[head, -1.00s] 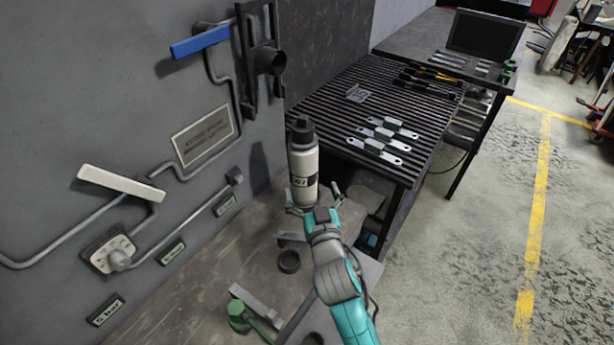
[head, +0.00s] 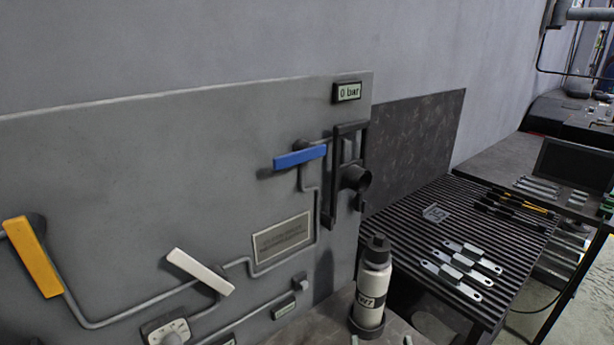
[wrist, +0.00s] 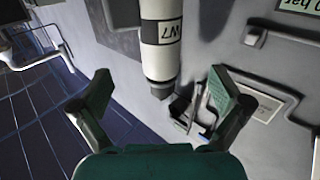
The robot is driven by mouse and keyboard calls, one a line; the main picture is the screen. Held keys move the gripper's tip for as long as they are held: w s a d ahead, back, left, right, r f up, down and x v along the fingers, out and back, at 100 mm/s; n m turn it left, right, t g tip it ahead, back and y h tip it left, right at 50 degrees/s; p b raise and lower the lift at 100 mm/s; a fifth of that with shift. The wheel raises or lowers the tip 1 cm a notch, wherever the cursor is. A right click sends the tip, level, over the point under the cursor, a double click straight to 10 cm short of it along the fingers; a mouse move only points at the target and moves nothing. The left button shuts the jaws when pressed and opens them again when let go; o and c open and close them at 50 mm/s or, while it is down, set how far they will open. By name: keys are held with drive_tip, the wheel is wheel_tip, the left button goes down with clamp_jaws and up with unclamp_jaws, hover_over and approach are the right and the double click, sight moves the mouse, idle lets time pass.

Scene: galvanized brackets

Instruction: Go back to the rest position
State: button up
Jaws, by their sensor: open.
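My gripper (wrist: 161,93) is open in the wrist view, with its two finger pads spread wide and nothing between them. The white bottle (wrist: 162,40) with a dark label shows beyond the fingers, apart from the pads. In the head view the bottle (head: 372,283) stands upright on the bench by the wall panel, a dark ring (head: 366,326) around its base. My gripper is not clearly visible in the head view; it is below the frame's lower edge.
A slatted table (head: 410,228) at right holds several metal brackets (head: 462,262). Pipes stick out from the panel.

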drive_tip(key=s+f+n+g+y, duration=0.1)
drive_tip(key=s+f, duration=0.2)
drive_tip(key=s, duration=0.3)
drive_tip(key=s+f+y, duration=0.1)
drive_tip(key=s+f, duration=0.3)
drive_tip(key=s, duration=0.2)
drive_tip(key=s+d+r+g, duration=0.1)
drive_tip(key=s+g, duration=0.1)
drive_tip(key=s, duration=2.5)
drive_tip(key=shift+d+r, duration=0.25)
drive_tip(key=shift+r, duration=0.15)
